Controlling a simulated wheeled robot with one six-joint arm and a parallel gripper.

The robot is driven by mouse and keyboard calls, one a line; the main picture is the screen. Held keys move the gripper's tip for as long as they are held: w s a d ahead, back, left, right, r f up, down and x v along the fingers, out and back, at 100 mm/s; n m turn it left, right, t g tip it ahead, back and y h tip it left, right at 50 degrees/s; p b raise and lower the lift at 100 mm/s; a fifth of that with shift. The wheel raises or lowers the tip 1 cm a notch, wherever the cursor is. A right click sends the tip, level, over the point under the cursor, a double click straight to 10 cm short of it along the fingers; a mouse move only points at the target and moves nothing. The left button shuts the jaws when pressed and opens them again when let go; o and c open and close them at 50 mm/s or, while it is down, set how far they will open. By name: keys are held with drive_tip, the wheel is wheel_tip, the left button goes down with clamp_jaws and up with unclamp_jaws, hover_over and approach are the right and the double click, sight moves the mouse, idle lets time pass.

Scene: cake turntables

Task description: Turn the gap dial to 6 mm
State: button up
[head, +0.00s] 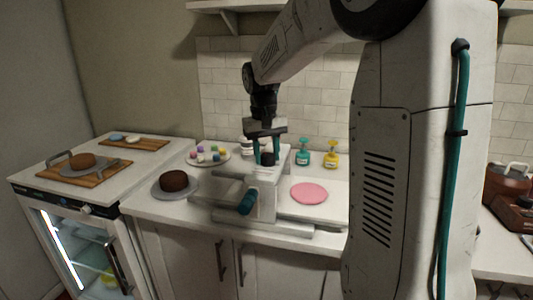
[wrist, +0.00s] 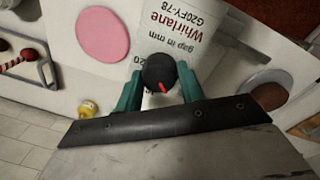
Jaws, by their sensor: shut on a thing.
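The gap dial (wrist: 158,72) is a round black knob with a red mark, which sits at its lower right edge in the wrist view. In the head view the dial (head: 268,159) shows on top of the white machine (head: 264,196). The machine's label reads "Whirlane G20FY-78" and "gap in mm", with "20" beside the dial; the other scale numbers are hidden, so I cannot read the setting. My gripper (wrist: 160,77) has its teal fingers on both sides of the dial and is shut on it. My gripper (head: 267,151) points down in the head view.
A teal handle (head: 248,201) sticks out of the machine's front. A pink disc (head: 309,193) lies to its right, a brown cake (head: 174,181) on a grey plate to its left. Teal (head: 303,155) and yellow (head: 331,157) bottles stand behind, right of my gripper.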

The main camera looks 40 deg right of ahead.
sight(265, 155)
idle(0.3)
drive_tip(key=o, duration=1)
drive_tip(key=shift+c, duration=0.2)
drive_tip(key=r, duration=0.8)
drive_tip(key=shift+a, duration=0.3)
drive_tip(key=shift+f, duration=0.1)
